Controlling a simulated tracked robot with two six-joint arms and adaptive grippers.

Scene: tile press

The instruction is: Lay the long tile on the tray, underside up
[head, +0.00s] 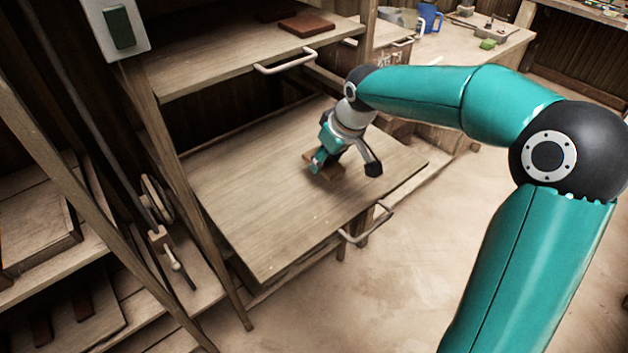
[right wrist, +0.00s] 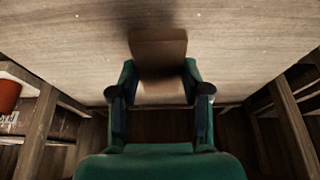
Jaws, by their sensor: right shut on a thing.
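The long tile (head: 323,166) is a brown piece, partly hidden by my right gripper (head: 345,165) in the head view. In the right wrist view the tile (right wrist: 158,46) lies between the fingers of the gripper (right wrist: 158,92) and sticks out beyond them. The gripper is shut on it, low over the lower pulled-out wooden tray (head: 265,225). Whether the tile touches the tray, and which face is up, I cannot tell. My left gripper is not in view.
An upper wooden tray (head: 215,72) with a handle holds reddish-brown tiles (head: 306,24). The lower tray is otherwise bare, with a handle (head: 366,224) at its front. Shelves stand at the left. A blue jug (head: 430,17) stands on the back bench.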

